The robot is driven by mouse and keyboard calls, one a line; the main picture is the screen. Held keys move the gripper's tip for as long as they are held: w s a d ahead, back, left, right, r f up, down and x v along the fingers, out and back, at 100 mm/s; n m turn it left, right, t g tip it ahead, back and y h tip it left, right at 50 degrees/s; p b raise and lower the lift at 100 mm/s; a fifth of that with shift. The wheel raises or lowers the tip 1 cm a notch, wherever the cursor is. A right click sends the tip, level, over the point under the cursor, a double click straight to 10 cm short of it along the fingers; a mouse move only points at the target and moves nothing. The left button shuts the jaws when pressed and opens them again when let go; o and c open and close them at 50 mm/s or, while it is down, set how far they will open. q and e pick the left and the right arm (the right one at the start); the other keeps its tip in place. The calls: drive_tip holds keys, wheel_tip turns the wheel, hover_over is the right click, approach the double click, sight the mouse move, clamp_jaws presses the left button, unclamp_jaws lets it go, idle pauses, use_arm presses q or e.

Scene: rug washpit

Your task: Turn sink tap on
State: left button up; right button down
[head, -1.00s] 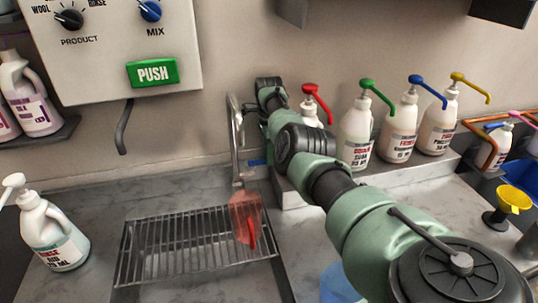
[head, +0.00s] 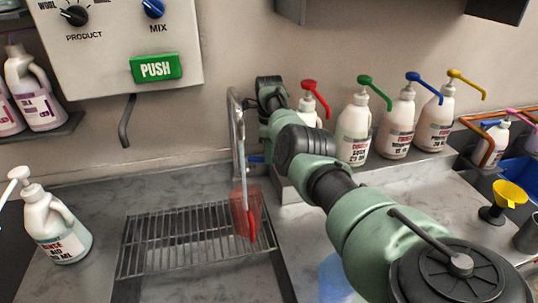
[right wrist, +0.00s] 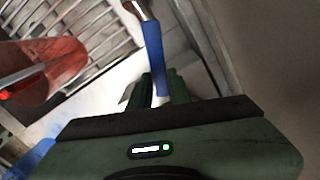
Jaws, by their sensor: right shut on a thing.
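The metal sink tap (head: 236,115) rises at the wall behind the sink, left of my right arm. Its blue lever (head: 256,160) shows low beside it, and also in the right wrist view (right wrist: 153,50). My right gripper (right wrist: 163,90) is shut on the blue lever; the arm mostly hides it in the head view. A pale, stream-like streak (head: 241,165) runs down from the spout to a translucent red piece (head: 250,215) over the rack. My left gripper is out of view.
A wire rack (head: 185,240) spans the sink. Pump bottles (head: 355,128) stand on a ledge at the right, close behind my arm. A white pump bottle (head: 55,228) is at the left. A green PUSH button (head: 156,68) is above.

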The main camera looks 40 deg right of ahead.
drive_tip(key=c, duration=1.3)
unclamp_jaws()
drive_tip(key=shift+r+b, duration=0.9)
drive_tip(key=shift+r, duration=2.95)
